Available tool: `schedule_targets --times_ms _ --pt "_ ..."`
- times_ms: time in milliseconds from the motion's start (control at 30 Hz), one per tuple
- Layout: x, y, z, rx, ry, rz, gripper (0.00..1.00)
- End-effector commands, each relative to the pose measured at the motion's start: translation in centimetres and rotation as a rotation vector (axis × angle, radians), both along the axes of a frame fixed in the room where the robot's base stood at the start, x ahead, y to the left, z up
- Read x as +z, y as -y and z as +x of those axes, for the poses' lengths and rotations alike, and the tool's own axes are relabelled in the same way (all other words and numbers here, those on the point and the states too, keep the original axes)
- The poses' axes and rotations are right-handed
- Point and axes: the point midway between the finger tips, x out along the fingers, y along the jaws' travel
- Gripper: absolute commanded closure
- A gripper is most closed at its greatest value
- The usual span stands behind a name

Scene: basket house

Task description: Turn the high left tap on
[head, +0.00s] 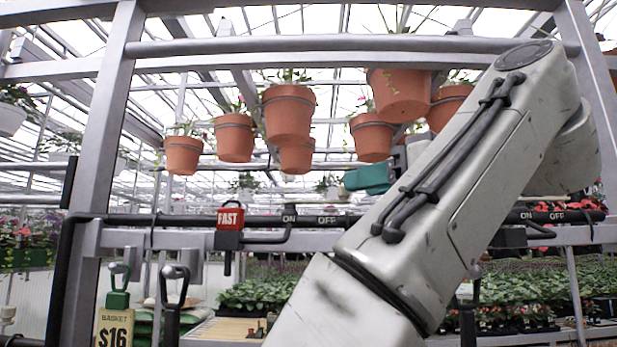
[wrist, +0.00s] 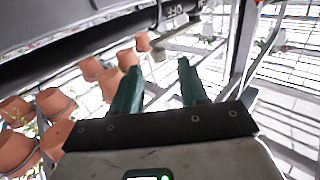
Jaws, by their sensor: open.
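A black pipe (head: 360,221) runs across the frame with ON and OFF labels in two places. A second tap (head: 540,231) is under the right labels, partly behind my arm. My gripper's teal fingers (head: 368,178) are above the pipe, right of the left tap and apart from it. In the wrist view my gripper (wrist: 158,72) is open and empty, with the pipe (wrist: 75,50) and an OFF label beyond its fingers.
Several terracotta pots (head: 289,112) hang above the pipe, close around my gripper. A metal post (head: 105,130) stands at left. A BASKET $16 sign (head: 115,325) and upright handles are below. Plant beds (head: 255,291) lie behind. My arm covers the right centre.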

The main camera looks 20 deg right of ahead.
Motion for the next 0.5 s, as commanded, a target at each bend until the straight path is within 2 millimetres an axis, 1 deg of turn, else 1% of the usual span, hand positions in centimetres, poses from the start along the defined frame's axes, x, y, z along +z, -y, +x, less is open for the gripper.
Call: schedule_targets --times_ms 33,100,233,333,500 --pt "0.5 -0.2 0.3 0.001 -0.003 -0.001 0.57" --pt "0.4 -1.0 1.6 0.005 -0.004 0.0 0.57" --pt "0.3 -1.8 3.3 0.003 -0.004 0.0 0.57" --pt "0.2 -2.2 4.2 0.001 -0.002 0.0 0.57" --pt "0.0 -2.5 4.9 0.0 -0.002 -0.001 0.57"
